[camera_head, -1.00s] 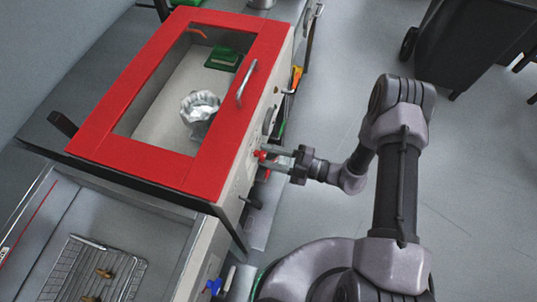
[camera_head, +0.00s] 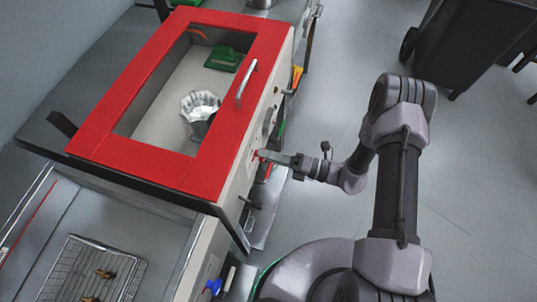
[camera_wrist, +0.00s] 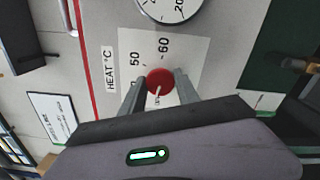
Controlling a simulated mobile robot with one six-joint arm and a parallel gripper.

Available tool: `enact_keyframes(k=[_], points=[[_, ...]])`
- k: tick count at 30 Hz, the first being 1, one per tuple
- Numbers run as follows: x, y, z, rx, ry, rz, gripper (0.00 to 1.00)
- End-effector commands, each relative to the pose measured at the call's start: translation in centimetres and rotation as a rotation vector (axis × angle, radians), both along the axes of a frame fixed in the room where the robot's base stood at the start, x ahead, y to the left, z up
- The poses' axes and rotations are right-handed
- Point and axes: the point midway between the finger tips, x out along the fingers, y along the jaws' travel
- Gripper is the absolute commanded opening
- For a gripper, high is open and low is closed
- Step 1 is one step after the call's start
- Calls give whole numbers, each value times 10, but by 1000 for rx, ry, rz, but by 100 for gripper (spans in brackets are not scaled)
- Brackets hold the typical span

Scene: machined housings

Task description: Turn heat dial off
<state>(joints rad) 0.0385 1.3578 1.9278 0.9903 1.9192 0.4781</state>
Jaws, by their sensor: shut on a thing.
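The red heat dial (camera_wrist: 160,80) sits on a white label marked "HEAT °C", with 50 and 60 readable, in the wrist view. A white pointer line on the dial points down and slightly left in that view; the mark it points at is too small to read. My gripper (camera_wrist: 159,90) has one finger on each side of the dial and is shut on it. In the head view my gripper (camera_head: 268,155) reaches from the right to the front panel of the red-framed cabinet (camera_head: 212,165), and the dial is mostly hidden there.
A round gauge (camera_wrist: 168,5) is beside the label in the wrist view. A metal handle (camera_head: 246,82) is on the cabinet's red lid, which has a window. A wire rack (camera_head: 75,270) lies at lower left. The floor to the right is open, with a dark bin (camera_head: 470,45) beyond.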

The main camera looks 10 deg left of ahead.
Motion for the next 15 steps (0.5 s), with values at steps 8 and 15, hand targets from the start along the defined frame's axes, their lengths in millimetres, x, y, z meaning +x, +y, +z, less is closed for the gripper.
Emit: enact_keyframes(k=[8,15], points=[[-1,0,-1,-12,-140,1,0],[-1,0,0,-17,-197,1,0]])
